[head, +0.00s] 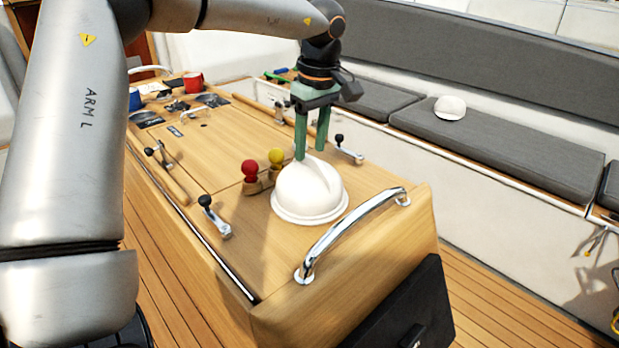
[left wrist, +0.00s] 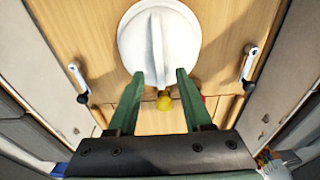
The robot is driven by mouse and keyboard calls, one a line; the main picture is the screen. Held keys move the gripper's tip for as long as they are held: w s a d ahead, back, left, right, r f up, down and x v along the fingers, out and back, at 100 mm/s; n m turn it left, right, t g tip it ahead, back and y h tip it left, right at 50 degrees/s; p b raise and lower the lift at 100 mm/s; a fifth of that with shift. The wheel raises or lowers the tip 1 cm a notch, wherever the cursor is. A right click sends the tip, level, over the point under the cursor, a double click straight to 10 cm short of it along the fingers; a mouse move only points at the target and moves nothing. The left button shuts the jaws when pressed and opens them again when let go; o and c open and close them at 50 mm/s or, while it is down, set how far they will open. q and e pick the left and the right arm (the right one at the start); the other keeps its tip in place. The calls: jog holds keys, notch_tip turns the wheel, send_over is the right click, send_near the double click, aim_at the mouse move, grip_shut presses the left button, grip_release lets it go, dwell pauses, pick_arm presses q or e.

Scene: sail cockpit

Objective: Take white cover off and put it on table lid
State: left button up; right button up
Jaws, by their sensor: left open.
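The white cover (head: 311,192) is a round dome with a raised grip ridge across its top. It sits on the wooden table top (head: 200,160) near the table's front end. My left gripper (head: 311,152) points down above the far side of the cover with its green fingers apart. In the left wrist view the open fingers (left wrist: 160,75) reach toward the edge of the cover (left wrist: 160,38), and its ridge lines up roughly between them. Whether a finger touches the cover I cannot tell. The right gripper is not in view.
Red (head: 250,171) and yellow (head: 276,157) knobs stand just behind the cover. A chrome rail (head: 350,232) curves in front of it. Winch handles (head: 214,215) lie on both sides. A red mug (head: 193,82) stands at the far end. A white cap (head: 450,107) lies on the grey bench.

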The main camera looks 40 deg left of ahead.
pick_arm(q)
notch_tip(320, 180, down, 2)
jog(key=shift+a, duration=0.15)
grip_shut()
dwell(0.3)
dwell(1.1)
